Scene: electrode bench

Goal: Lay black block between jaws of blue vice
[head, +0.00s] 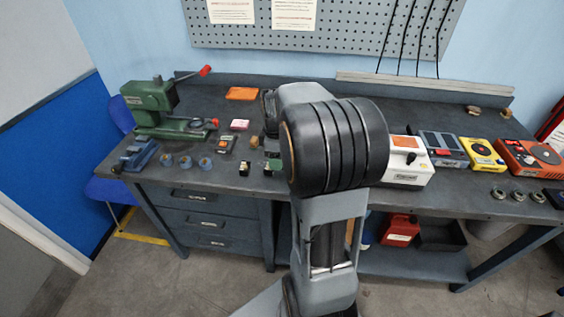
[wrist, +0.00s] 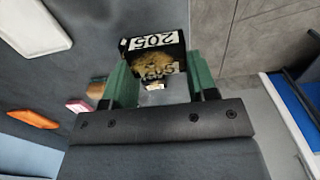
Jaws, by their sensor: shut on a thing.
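My gripper (wrist: 158,74) has two green fingers, shut on a black block (wrist: 152,43) in the wrist view. The block has white labels reading 205 and a tan, worn-looking face. It sits between the fingertips, one finger on each side. In the head view my arm covers most of the gripper; only a small green part shows beside the arm, over the front of the bench. The blue vice (head: 137,154) stands at the bench's front left corner in the head view, well left of my gripper. Its jaw gap is too small to make out. I cannot identify the vice in the wrist view.
A green press (head: 152,107) with a red-tipped lever stands behind the vice. Several small round blue-grey pieces (head: 185,162) lie right of the vice. A white box (head: 408,166) stands right of my arm.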

